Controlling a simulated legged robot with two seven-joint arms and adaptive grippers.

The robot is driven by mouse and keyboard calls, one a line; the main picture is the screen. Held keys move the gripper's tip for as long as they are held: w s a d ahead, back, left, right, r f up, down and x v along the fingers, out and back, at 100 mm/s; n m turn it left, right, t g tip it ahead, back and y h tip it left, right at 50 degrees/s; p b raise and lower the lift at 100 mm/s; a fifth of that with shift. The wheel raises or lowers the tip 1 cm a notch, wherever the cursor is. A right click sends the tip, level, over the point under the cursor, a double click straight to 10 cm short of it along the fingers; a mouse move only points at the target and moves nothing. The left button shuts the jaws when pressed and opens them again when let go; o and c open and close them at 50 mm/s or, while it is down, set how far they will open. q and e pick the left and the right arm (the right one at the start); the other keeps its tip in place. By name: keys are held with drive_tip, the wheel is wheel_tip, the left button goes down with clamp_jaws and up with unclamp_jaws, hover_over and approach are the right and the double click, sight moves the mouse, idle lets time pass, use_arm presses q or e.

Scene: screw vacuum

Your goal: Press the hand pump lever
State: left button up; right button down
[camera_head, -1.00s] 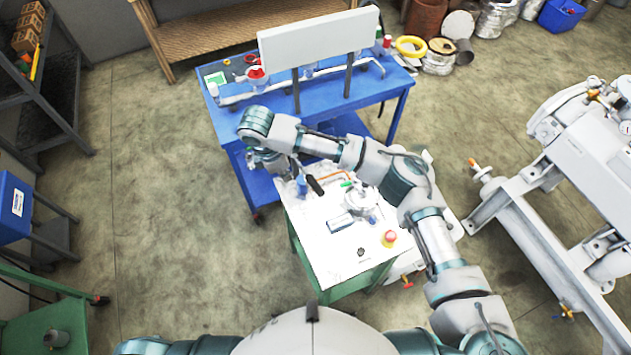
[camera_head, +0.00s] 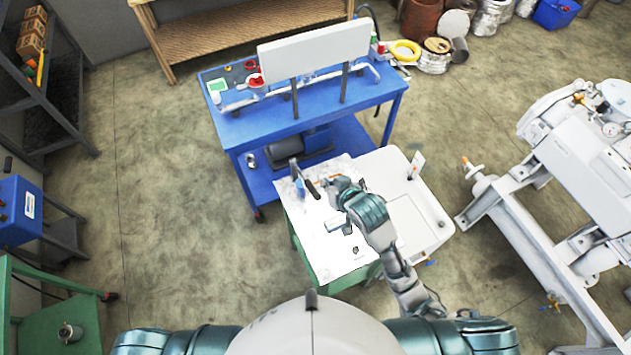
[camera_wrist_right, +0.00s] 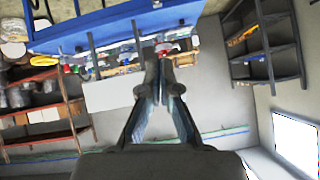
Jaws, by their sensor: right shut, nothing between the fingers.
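The hand pump stands at the back left corner of the white-topped green table, with a small blue body (camera_head: 299,186). A short black lever grip (camera_head: 312,189) slants beside it. My right gripper (camera_head: 334,186) is just right of the grip in the head view; contact cannot be told. Its fingers are small there and partly hidden by my wrist. In the right wrist view the right gripper (camera_wrist_right: 160,55) is shut and empty, its fingertips together. The lever cannot be made out in that view. My left gripper is out of view.
The white tabletop (camera_head: 325,255) holds a small pale cylinder and a dark knob. A blue workbench (camera_head: 245,125) with a white panel (camera_head: 313,48) stands behind. A large white machine (camera_head: 590,160) is at the right. Open floor lies left.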

drive_tip(key=shift+d, duration=0.3)
drive_tip(key=shift+a, duration=0.15)
hover_over(315, 188)
drive_tip(key=w, duration=0.2)
wheel_tip(315, 188, down, 6)
drive_tip(key=shift+s+f+p, duration=0.35)
drive_tip(key=shift+s+f, duration=0.2)
drive_tip(key=shift+f, duration=0.35)
drive_tip(key=shift+s+f+p, duration=0.35)
drive_tip(key=shift+s+f, duration=0.2)
drive_tip(key=shift+f, duration=0.3)
drive_tip(key=shift+f, duration=0.1)
drive_tip(key=shift+w, duration=0.1)
